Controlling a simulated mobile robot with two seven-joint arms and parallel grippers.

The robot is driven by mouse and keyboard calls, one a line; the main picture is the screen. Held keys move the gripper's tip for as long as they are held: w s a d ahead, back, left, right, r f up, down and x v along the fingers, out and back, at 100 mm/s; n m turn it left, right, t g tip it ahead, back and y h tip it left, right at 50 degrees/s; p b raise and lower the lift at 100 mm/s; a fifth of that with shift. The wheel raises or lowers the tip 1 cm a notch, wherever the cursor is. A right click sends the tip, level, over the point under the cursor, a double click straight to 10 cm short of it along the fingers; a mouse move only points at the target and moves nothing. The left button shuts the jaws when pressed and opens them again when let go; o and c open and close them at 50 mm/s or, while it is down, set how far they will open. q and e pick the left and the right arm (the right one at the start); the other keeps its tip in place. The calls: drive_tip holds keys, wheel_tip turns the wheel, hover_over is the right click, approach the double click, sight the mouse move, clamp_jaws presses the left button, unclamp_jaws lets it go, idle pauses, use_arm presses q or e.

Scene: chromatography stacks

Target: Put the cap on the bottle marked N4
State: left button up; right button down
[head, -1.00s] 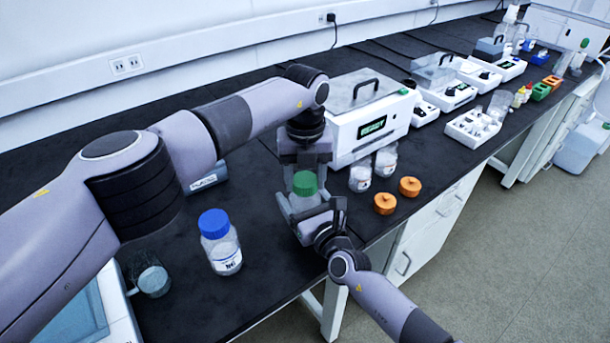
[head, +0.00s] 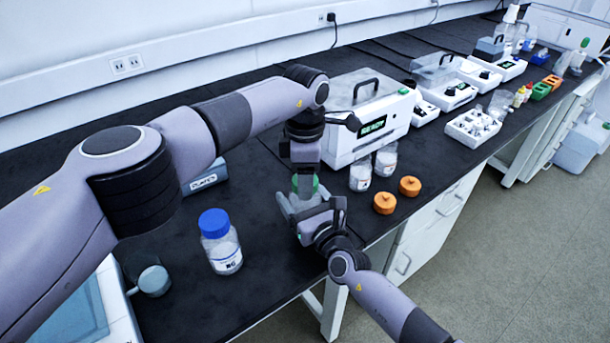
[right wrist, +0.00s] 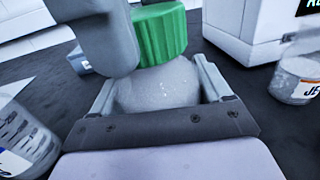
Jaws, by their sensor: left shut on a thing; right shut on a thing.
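A green ribbed cap (right wrist: 160,32) sits at the top of a clear bottle (right wrist: 158,85) with whitish contents. Whether it is fully seated cannot be told. My left gripper (head: 304,184) comes down from above and is shut on the cap, hiding most of it in the head view. One of its fingers fills the upper left of the right wrist view. My right gripper (head: 308,212) is shut around the bottle's body from the front, with a finger on each side (right wrist: 160,95). The bottle's label is hidden, so its mark cannot be read.
A blue-capped bottle (head: 222,242) stands to the left. Two uncapped bottles (head: 360,174) (head: 386,160) and two orange caps (head: 385,203) (head: 410,186) are to the right, near the bench edge. A white instrument (head: 345,140) stands behind. A small round container (head: 154,281) is front left.

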use_arm(q)
drive_tip(key=m, duration=0.8)
drive_tip(key=shift+m, duration=0.3)
drive_tip(key=o, duration=1.2)
drive_tip(key=shift+c, duration=0.2)
drive_tip(key=shift+r, duration=2.25)
drive_tip(key=shift+c, duration=0.4)
